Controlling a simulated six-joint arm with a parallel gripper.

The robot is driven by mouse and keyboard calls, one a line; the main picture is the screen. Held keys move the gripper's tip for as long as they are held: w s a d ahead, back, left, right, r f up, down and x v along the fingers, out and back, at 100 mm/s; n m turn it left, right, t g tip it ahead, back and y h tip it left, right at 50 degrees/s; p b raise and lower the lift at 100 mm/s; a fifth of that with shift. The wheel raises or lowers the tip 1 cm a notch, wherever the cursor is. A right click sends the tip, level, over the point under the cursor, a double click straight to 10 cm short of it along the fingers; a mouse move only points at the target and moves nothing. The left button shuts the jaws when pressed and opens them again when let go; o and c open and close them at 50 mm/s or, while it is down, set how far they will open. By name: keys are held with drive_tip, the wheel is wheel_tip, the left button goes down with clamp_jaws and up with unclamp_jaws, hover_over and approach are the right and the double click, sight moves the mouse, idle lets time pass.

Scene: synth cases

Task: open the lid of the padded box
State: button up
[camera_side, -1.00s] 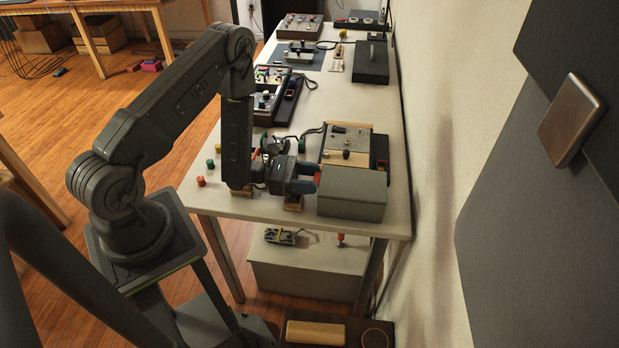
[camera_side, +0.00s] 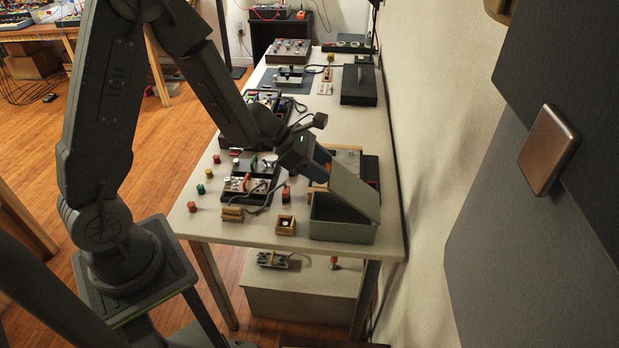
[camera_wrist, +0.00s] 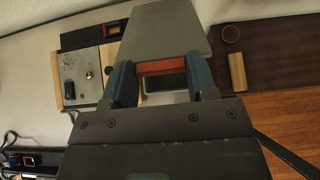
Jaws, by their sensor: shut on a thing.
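The padded box (camera_side: 343,231) is a grey box at the near right corner of the table in the side view. Its grey lid (camera_side: 352,190) is raised and slants down to the right, with the box's left side uncovered. The lid is also a grey panel at the top of the wrist view (camera_wrist: 165,28). My gripper (camera_side: 320,158) is at the lid's upper left edge. In the wrist view its blue fingers (camera_wrist: 161,78) are shut on an orange-red bar (camera_wrist: 161,65) at the lid's edge. The box's inside is mostly hidden.
A panel with knobs (camera_wrist: 82,76) lies behind the box, largely hidden by my gripper in the side view. A small wooden box (camera_side: 286,225) stands just left of the padded box. Several coloured knobs are farther left. The wall is close on the right.

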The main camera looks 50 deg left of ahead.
drive_tip(key=w+d+r, duration=0.6)
drive_tip(key=w+d, duration=0.3)
drive_tip(key=shift+r+g+y, duration=0.3)
drive_tip(key=shift+g+y, duration=0.1)
drive_tip(key=o, duration=1.3)
drive_tip(key=v, duration=1.3)
drive_tip(key=shift+s+a+r, duration=0.2)
drive_tip(key=shift+a+r, duration=0.05)
